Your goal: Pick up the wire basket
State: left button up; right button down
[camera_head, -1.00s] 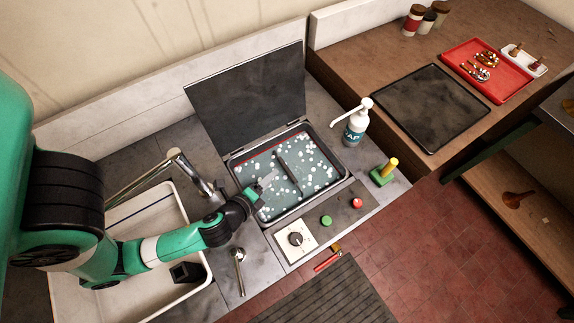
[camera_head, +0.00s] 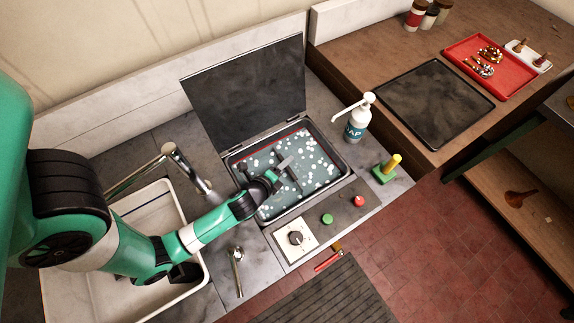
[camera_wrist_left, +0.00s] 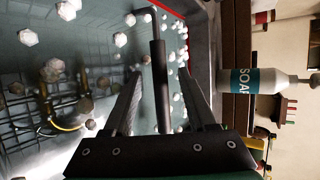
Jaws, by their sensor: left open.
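The wire basket (camera_wrist_left: 30,70) sits in the liquid of the open tank, its mesh visible under the surface in the left wrist view. A dark upright bar (camera_wrist_left: 158,75), apparently its handle, rises between the fingers of my left gripper (camera_wrist_left: 160,85). The gripper is open, with one finger on each side of the bar and gaps visible. In the head view, the left gripper (camera_head: 281,170) is over the middle of the tank and covers part of the handle. Brass-coloured parts (camera_wrist_left: 60,90) lie in the basket, among white bubbles. My right gripper is not in view.
The tank's raised lid (camera_head: 245,90) stands behind it. A soap bottle (camera_head: 357,120) is to the right, and a sink (camera_head: 118,205) with a faucet (camera_head: 172,155) to the left. A dark tray (camera_head: 435,100) and a red tray (camera_head: 480,50) lie on the wooden counter.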

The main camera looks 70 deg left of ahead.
pick_arm(q)
jog(key=shift+w+a+f, duration=0.25)
jog(key=shift+w+a, duration=0.1)
jog(key=shift+w, duration=0.05)
grip_shut()
jog(key=shift+r, duration=0.15)
dwell(1.0)
